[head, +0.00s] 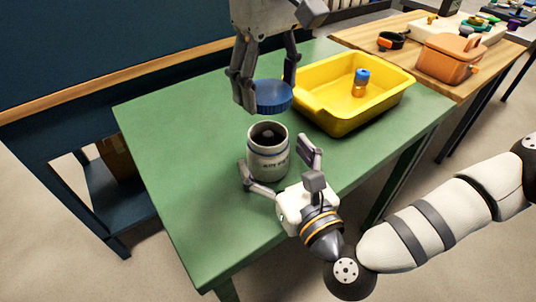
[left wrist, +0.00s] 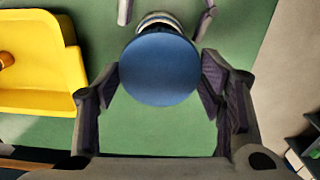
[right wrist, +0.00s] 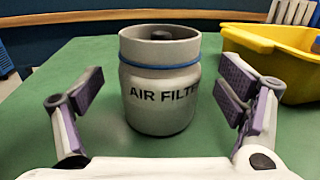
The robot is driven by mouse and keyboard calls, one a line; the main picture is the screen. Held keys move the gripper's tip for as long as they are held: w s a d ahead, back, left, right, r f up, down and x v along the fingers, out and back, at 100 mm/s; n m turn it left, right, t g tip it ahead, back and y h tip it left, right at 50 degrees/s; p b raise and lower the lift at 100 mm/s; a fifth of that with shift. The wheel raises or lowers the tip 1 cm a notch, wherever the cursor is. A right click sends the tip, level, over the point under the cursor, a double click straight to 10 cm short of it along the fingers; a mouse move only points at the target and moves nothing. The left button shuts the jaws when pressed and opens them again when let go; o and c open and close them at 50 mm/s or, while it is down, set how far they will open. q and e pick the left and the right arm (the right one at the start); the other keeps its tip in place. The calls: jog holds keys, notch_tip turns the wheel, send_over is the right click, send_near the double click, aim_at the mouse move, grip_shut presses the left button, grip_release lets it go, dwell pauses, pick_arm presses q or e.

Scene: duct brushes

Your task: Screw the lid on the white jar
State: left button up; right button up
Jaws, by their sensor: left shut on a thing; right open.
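The white jar (head: 268,160) stands upright and open on the green table, with a blue ring below its rim. In the right wrist view the jar (right wrist: 160,95) shows dark lettering that begins "AIR FILT" and a dark piece inside its mouth. My left gripper (head: 266,92) is shut on the blue lid (head: 272,97) and holds it level above the jar, apart from it. In the left wrist view the lid (left wrist: 159,68) covers most of the jar. My right gripper (head: 278,170) is open, low at the table, with one finger to each side of the jar and apart from it.
A yellow tray (head: 312,112) stands on the green table (head: 180,170) just right of the jar, with a blue and brass fitting (head: 360,84) in it. A wooden table (head: 400,50) with an orange box (head: 450,58) stands behind. The green table's left part is clear.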

jog(key=shift+x, duration=0.9)
jog(key=shift+c, duration=0.6)
jog(key=c, duration=1.7)
pick_arm(q)
send_over(268, 134)
jog(key=shift+f, duration=2.5)
jog(key=shift+w+f, duration=0.1)
jog(key=shift+f, duration=0.8)
jog(key=shift+f, duration=0.55)
